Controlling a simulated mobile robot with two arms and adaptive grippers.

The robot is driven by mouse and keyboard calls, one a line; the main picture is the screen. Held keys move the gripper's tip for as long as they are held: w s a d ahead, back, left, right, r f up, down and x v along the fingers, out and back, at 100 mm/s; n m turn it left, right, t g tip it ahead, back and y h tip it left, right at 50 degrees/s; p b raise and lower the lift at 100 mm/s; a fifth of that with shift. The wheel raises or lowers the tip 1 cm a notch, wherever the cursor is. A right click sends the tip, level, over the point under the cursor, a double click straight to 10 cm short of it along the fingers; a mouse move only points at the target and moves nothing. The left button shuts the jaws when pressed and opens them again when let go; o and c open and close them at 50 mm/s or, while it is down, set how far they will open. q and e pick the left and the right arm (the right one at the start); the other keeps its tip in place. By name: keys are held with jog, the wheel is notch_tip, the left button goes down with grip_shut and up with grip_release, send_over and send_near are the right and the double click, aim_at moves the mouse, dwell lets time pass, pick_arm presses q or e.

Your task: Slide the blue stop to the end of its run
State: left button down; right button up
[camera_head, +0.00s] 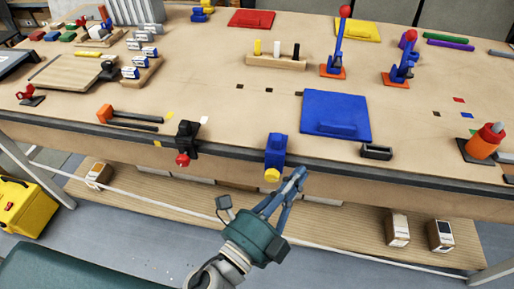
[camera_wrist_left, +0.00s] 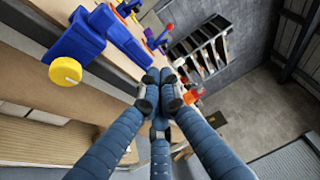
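The blue stop (camera_head: 276,150) is a blue block with a yellow knob at its front, at the front edge of the workbench (camera_head: 215,105). It also shows large at the upper left of the left wrist view (camera_wrist_left: 80,42), with its round yellow knob (camera_wrist_left: 66,71) facing out. My left gripper (camera_head: 299,174) is just in front of the bench edge, right of the yellow knob and apart from it. In the left wrist view its fingertips (camera_wrist_left: 164,88) are drawn together with nothing visible between them. My right gripper is in neither view.
A black clamp with a red knob (camera_head: 186,144) sits on the edge to the left. A blue panel (camera_head: 336,112) lies behind the stop, and a small black tray (camera_head: 376,152) lies to its right. A lower shelf (camera_head: 330,235) runs below. The edge between clamp and stop looks clear.

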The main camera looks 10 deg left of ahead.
aim_at(276, 149)
pick_arm(q)
jog(key=w+a+p, duration=0.1)
jog(key=w, duration=0.2)
jog(key=w+a+f+n+y+p, duration=0.1)
jog(key=w+p, duration=0.1)
jog(key=w, duration=0.1)
jog(key=w+a+n+y+p, duration=0.1)
jog(key=w+p, duration=0.1)
jog(key=w, duration=0.1)
jog(key=shift+f, duration=0.4)
jog(key=shift+d, duration=0.1)
